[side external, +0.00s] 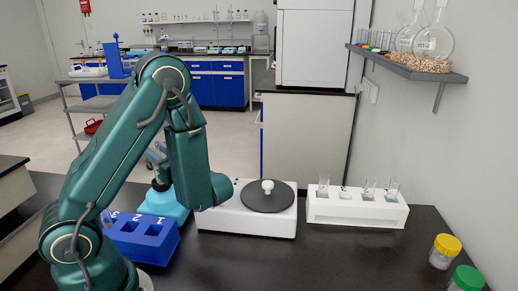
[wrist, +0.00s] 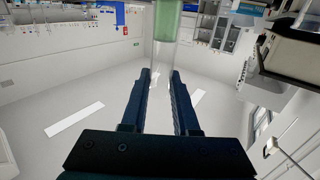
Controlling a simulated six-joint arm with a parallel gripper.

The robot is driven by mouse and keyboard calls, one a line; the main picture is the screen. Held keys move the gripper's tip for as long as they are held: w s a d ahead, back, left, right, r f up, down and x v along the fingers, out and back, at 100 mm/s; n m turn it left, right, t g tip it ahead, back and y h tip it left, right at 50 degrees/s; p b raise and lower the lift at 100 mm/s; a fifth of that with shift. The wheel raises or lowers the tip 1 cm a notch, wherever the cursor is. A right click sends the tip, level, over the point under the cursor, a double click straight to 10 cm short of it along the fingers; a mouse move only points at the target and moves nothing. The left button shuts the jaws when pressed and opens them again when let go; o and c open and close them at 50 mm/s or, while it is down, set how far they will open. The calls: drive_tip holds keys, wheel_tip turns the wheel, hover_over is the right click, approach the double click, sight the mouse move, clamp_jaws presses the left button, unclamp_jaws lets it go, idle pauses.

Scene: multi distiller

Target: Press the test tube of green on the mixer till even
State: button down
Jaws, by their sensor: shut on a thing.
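In the wrist view my gripper (wrist: 160,72) is shut on a clear test tube (wrist: 162,58). Green contents (wrist: 176,22) show in the tube beyond the fingertips, at the top edge, where the tube is cut off. The mixer (side external: 225,215) is a white box with a round dark plate and a white knob (side external: 268,186) on top, at the middle of the side view. My arm's wrist end is just left of the mixer. My fingers and the held tube cannot be made out clearly in the side view. The mixer is not seen in the wrist view.
A blue rack (side external: 145,238) numbered 1 to 3 stands left of the mixer, with a light-blue object (side external: 168,203) behind it. A white rack (side external: 355,210) with several glass tubes is to the right. Yellow-capped (side external: 445,250) and green-capped (side external: 467,279) jars stand at front right. The front middle is clear.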

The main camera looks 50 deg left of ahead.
drive_tip(key=shift+r, duration=3.05)
drive_tip(key=w+d+f+m+t+h, duration=0.1)
drive_tip(key=w+d+m+t, duration=0.3)
drive_tip(key=d+t, duration=0.3)
drive_tip(key=w+d+f+m+t+h, duration=0.1)
drive_tip(key=w+d+m+t, duration=0.4)
drive_tip(key=d, duration=0.8)
drive_tip(key=shift+w+d+f+t+h, duration=0.2)
drive_tip(key=shift+w+d+t+h, duration=0.1)
drive_tip(key=shift+w+t+h, duration=0.5)
